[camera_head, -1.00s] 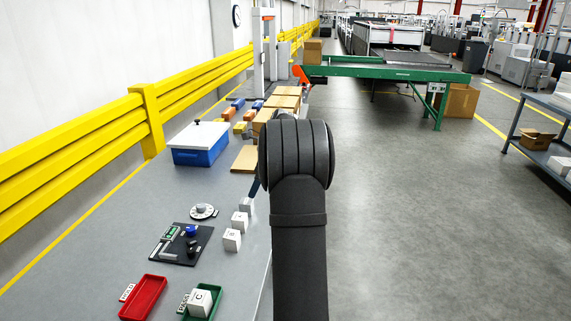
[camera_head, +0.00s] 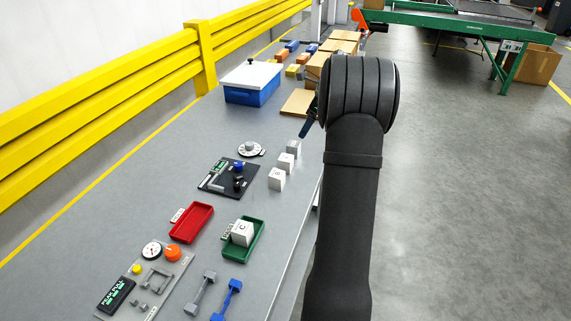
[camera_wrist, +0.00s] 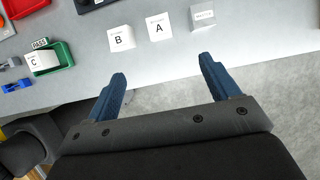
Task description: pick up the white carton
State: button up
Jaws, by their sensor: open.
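Small white cube cartons stand in a short row near the table's right edge: carton B (camera_head: 276,179) (camera_wrist: 121,38), carton A (camera_head: 285,162) (camera_wrist: 159,27) and a greyer carton with an unreadable label (camera_head: 294,147) (camera_wrist: 203,17). Another white carton marked C (camera_head: 242,233) (camera_wrist: 40,62) sits in the green tray (camera_head: 257,246) (camera_wrist: 66,53). My gripper (camera_wrist: 163,70) is open and empty, its blue fingers apart just beyond the table edge from A and B, touching neither. In the head view my arm hides most of it; only a blue finger shows.
A red tray (camera_head: 191,222), a black board with instruments (camera_head: 228,178) and a dial (camera_head: 250,149) lie left of the cartons. A lidded blue box (camera_head: 252,84) and brown cartons (camera_head: 298,102) stand farther back. Yellow rails (camera_head: 100,97) run along the left.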

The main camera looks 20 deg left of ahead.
jog(key=shift+c, duration=1)
jog(key=n+t+h, duration=0.4)
jog(key=n+h, duration=0.1)
jog(key=n, duration=1.3)
send_near(286, 158)
jog(key=x, duration=0.4)
jog(key=shift+s+d+f, duration=0.15)
jog(key=shift+s+f, duration=0.05)
jog(key=shift+f, duration=0.3)
jog(key=shift+w+x, duration=0.2)
jog(key=shift+x, duration=1.15)
jog(key=shift+w+x, duration=0.25)
jog(key=shift+x, duration=1.15)
jog(key=shift+r, duration=0.15)
jog(key=shift+c, duration=0.5)
